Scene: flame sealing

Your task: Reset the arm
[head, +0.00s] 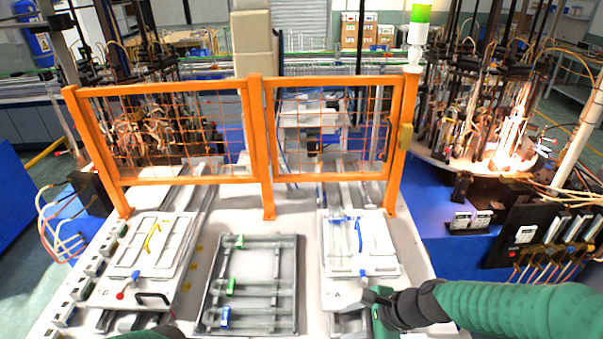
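My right arm (500,308) comes in from the right in a green sleeve with a black wrist. My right gripper (374,300) is over the front edge of the right white fixture plate (378,262). Its fingers are small and partly hidden by the wrist, so I cannot tell whether they are open or shut. Only a sliver of my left arm (140,335) shows at the bottom edge, green with a dark part beside it. My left gripper is not clearly in view.
A grey tray (267,285) with clear tubes and green and blue clips lies mid-table. A left white fixture plate (135,265) holds a yellow piece. An orange mesh fence (265,200) crosses behind. Bright flames (505,150) burn at the right machine.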

